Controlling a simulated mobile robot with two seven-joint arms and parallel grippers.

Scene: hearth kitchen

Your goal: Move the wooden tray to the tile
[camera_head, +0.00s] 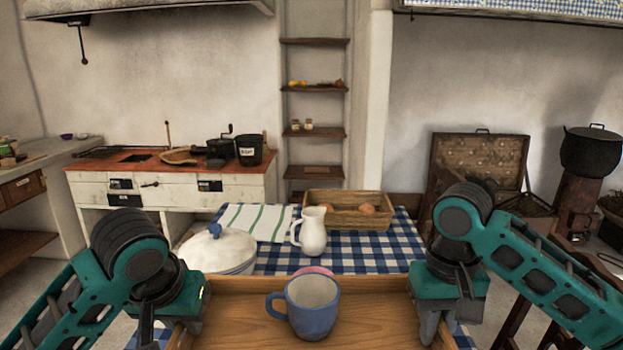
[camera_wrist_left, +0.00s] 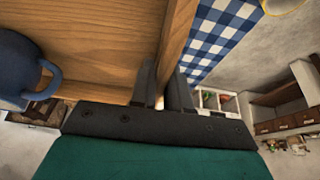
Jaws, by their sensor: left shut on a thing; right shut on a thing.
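The wooden tray (camera_head: 252,318) is at the bottom centre of the head view, with a blue mug (camera_head: 313,312) standing on it. My left gripper (camera_head: 187,322) is shut on the tray's left side wall. In the left wrist view, its fingers (camera_wrist_left: 160,88) straddle that wall (camera_wrist_left: 178,35), and the mug (camera_wrist_left: 20,65) shows at the left edge. My right gripper (camera_head: 434,322) is shut on the tray's right side. Whether the tray touches the table or is held above it, I cannot tell. I cannot make out a tile.
Beyond the tray is a table with a blue checked cloth (camera_head: 375,259). On it are a white pitcher (camera_head: 312,234), a wooden box (camera_head: 350,215), a striped towel (camera_head: 255,222) and a lidded white pot (camera_head: 217,250). Something pink (camera_head: 316,271) shows behind the mug.

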